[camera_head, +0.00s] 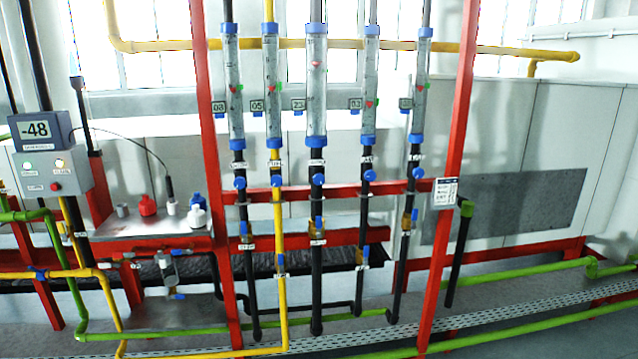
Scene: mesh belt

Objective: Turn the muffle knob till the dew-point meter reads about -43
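The dew-point meter (36,130) is a dark box at the left; its display reads -48. Several upright glass flow tubes stand in a row in the middle, each with a blue knob below it. From left to right, knobs include the first (240,182), the one on the yellow pipe (274,181), the middle one (318,180) and the far-right one (417,173). Small labels sit under the tubes, too small to read, so I cannot tell which knob is the muffle knob. Neither gripper is in view.
Red frame posts (447,180) flank the tubes. A control box (52,172) with lamps and a red button is below the meter. A metal shelf (150,226) holds small bottles. Green pipes (520,275) run low across the front. The space before the knobs looks clear.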

